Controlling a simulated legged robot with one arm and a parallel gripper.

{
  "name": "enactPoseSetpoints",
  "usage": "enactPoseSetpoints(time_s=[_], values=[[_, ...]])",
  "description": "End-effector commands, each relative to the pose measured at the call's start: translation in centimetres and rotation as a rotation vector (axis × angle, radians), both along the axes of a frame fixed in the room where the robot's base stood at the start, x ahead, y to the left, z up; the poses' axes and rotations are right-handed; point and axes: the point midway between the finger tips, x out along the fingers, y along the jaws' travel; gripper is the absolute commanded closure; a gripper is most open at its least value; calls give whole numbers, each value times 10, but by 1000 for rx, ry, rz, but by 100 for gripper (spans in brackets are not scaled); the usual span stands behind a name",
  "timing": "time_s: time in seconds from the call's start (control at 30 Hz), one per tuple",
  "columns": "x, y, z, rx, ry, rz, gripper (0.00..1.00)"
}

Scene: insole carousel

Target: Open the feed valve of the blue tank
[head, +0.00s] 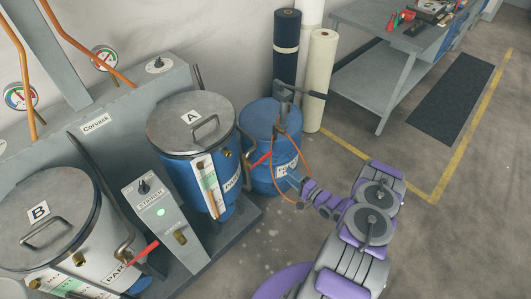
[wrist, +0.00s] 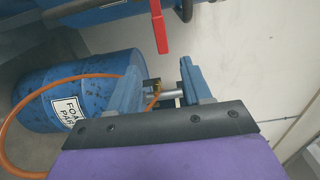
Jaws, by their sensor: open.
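The blue tank (head: 200,180) has a grey lid marked A and stands at the centre left of the head view. Its feed valve has a red lever (head: 261,159) on the tank's right side, and the lever also hangs at the top of the wrist view (wrist: 160,28). My gripper (head: 291,181) is to the right of the lever in the head view, in front of a blue drum. In the wrist view my gripper (wrist: 158,75) is open, and the lever shows beyond the fingertips, apart from them. Nothing is visibly held.
The blue drum (head: 258,118) with an orange hose (head: 307,160) stands close behind my gripper. Tank B (head: 85,240) has another red lever (head: 143,252). A control box (head: 160,205) with a green light stands between the tanks. Floor is clear at right, before a workbench (head: 380,60).

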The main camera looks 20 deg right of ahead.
Motion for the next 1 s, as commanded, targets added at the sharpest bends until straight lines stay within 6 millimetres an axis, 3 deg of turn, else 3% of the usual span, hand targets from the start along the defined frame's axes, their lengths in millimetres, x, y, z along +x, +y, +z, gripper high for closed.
enactPoseSetpoints(time_s=[0.17, 0.8, 1.0], values=[[18, 7, -1, -1, -1, 5, 51], [133, 45, -1, 2, -5, 3, 51], [154, 54, -2, 2, 1, 2, 51]])
